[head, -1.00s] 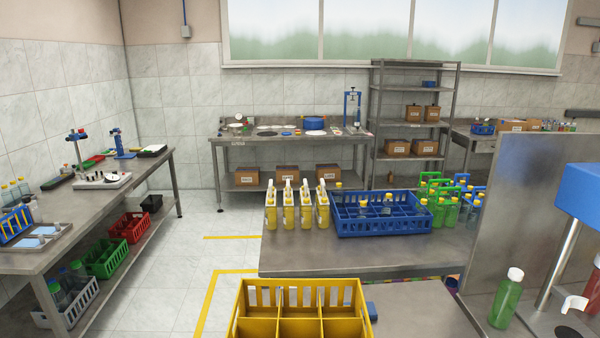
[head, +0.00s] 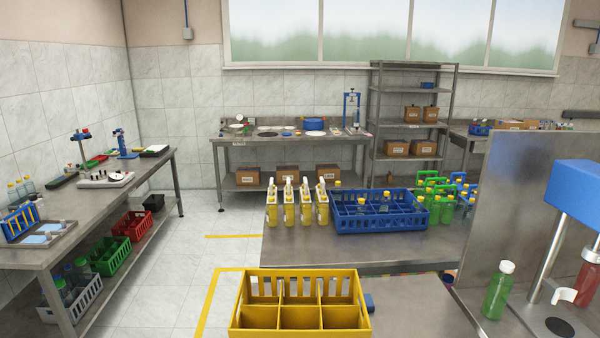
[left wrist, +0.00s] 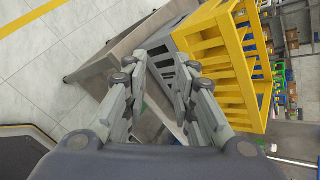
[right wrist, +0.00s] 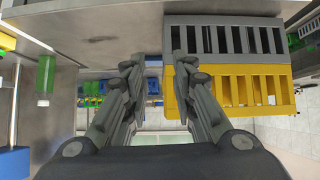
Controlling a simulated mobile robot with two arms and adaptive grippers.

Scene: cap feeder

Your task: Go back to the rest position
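Neither gripper shows in the head view. In the left wrist view my left gripper (left wrist: 161,72) is open, with nothing between its fingers. The side of the yellow crate (left wrist: 222,60) is to the right of its fingers. In the right wrist view my right gripper (right wrist: 156,68) is open and empty. The yellow crate (right wrist: 235,88) and a grey crate (right wrist: 230,38) are to the right of its fingers. In the head view the yellow divided crate (head: 300,273) stands at the bottom middle, and the compartments I can see into look empty.
A steel table (head: 340,255) holds yellow bottles (head: 289,208), a blue crate (head: 385,222) and green bottles. At the right, a green bottle (head: 497,291) with a white cap stands beside a blue-topped device (head: 575,190). The floor (head: 170,285) at the left is clear.

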